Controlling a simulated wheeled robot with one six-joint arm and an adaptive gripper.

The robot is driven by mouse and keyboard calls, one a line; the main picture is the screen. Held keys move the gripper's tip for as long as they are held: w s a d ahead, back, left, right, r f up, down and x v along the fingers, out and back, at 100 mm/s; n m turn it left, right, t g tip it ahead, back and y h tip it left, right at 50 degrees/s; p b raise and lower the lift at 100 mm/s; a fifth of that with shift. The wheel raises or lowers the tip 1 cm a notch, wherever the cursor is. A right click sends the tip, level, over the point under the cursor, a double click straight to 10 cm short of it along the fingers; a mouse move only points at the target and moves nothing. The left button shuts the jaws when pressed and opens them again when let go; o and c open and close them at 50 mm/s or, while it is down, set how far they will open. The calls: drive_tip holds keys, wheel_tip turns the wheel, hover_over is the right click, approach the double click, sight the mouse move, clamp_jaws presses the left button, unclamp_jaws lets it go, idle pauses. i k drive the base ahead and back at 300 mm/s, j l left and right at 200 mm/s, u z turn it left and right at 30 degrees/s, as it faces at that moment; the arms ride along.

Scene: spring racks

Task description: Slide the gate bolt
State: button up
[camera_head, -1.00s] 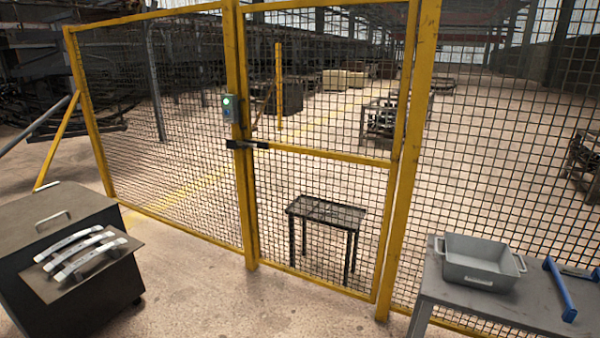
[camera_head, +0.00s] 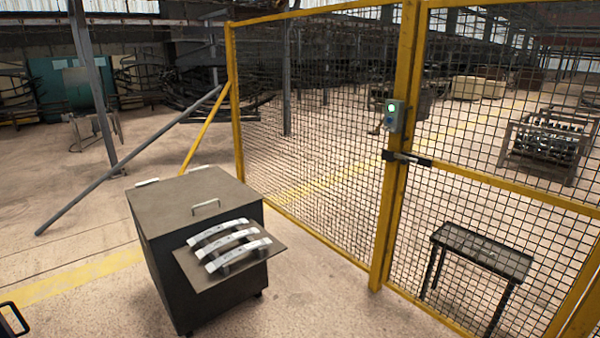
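Whether the bolt is engaged is too small to tell.
A dark cabinet (camera_head: 160,245) with a side shelf holding several curved metal pieces (camera_head: 228,242) stands left of the gate. A grey slanted beam (camera_head: 130,160) is behind it. A small black table (camera_head: 482,248) stands behind the mesh. Floor is clear before the gate post.

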sight(401, 158)
drive_tip(key=i+j, duration=0.1)
drive_tip(key=i, duration=0.3)
drive_tip(key=i+j+z, duration=0.15)
drive_tip(key=i, duration=0.3)
drive_tip(key=i+j+z, duration=0.3)
drive_tip(key=i, duration=0.15)
drive_tip(key=i+j+z, duration=0.35)
drive_tip(key=i, duration=0.05)
